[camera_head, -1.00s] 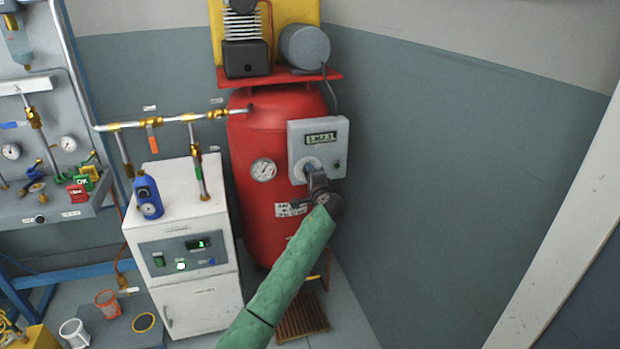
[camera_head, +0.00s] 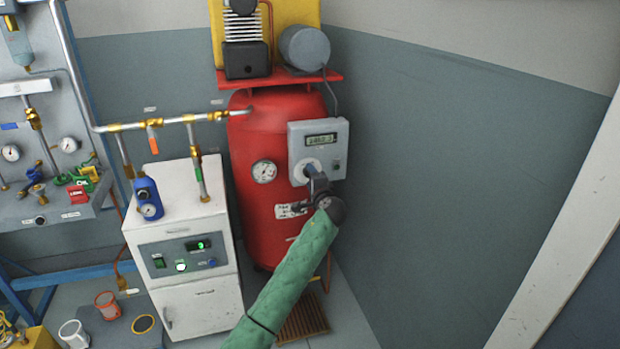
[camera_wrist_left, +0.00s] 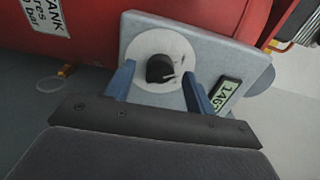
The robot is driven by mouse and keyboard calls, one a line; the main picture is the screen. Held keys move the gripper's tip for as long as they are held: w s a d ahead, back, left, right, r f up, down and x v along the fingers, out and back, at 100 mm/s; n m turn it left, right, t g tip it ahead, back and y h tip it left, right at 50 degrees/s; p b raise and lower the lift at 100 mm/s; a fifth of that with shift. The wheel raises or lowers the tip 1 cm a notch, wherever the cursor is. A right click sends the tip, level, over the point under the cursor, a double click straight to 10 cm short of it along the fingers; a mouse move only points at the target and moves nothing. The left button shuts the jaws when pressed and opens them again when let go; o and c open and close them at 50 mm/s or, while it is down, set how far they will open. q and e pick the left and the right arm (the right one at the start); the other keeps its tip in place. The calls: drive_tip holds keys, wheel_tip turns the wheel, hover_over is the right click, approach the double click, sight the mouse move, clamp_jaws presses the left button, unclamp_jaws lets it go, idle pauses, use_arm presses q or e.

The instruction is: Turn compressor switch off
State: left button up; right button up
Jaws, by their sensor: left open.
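The compressor is a red tank (camera_head: 265,218) with a grey control box (camera_head: 334,160) on its front right. The box bears a small display and a pale round dial with a black switch knob, which shows clearly in the left wrist view (camera_wrist_left: 160,69). My left gripper (camera_head: 309,170) is at the box's lower left, in front of the dial. In the left wrist view its two blue fingers (camera_wrist_left: 160,88) are open on either side of the knob, with gaps to it. The head view hides most of the knob behind the gripper. My right gripper is not in view.
A white cabinet (camera_head: 190,290) with a lit panel stands left of the tank, with a blue device (camera_head: 146,196) on top. A pipe (camera_head: 170,121) with valves runs above it. A wall (camera_head: 430,170) rises to the right; the space before it looks clear.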

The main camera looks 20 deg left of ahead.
use_arm(q)
drive_tip(key=v, duration=0.6)
drive_tip(key=shift+s+d, duration=0.2)
